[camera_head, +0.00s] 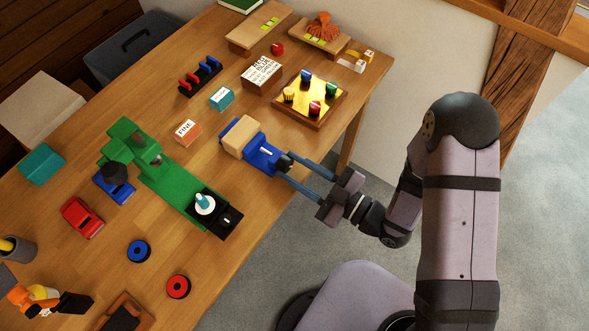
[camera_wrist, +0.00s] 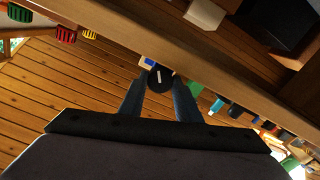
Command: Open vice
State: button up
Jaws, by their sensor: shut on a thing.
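The blue vice (camera_head: 262,160) is at the table's right edge in the head view, with a pale wooden block (camera_head: 243,138) at its jaws. A black round knob (camera_head: 284,163) is on the end of the vice facing my arm. My gripper (camera_head: 287,169) has its two long blue fingers on either side of this knob and is shut on it. In the wrist view, the black knob (camera_wrist: 160,79) with a white mark shows between the fingertips (camera_wrist: 160,84). Some blue of the vice shows behind it. How far the vice jaws are apart cannot be told.
A green machine (camera_head: 170,185) stands left of the vice. A tray with coloured knobs (camera_head: 310,97) lies behind it, near the table edge. Small labelled boxes (camera_head: 221,98) and toy cars (camera_head: 82,217) stand on the table. The floor beside the table is free.

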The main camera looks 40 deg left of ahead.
jog(key=shift+n+b, duration=0.45)
jog(key=shift+n, duration=0.35)
jog(key=o, duration=1.1)
jog(key=shift+c, duration=0.2)
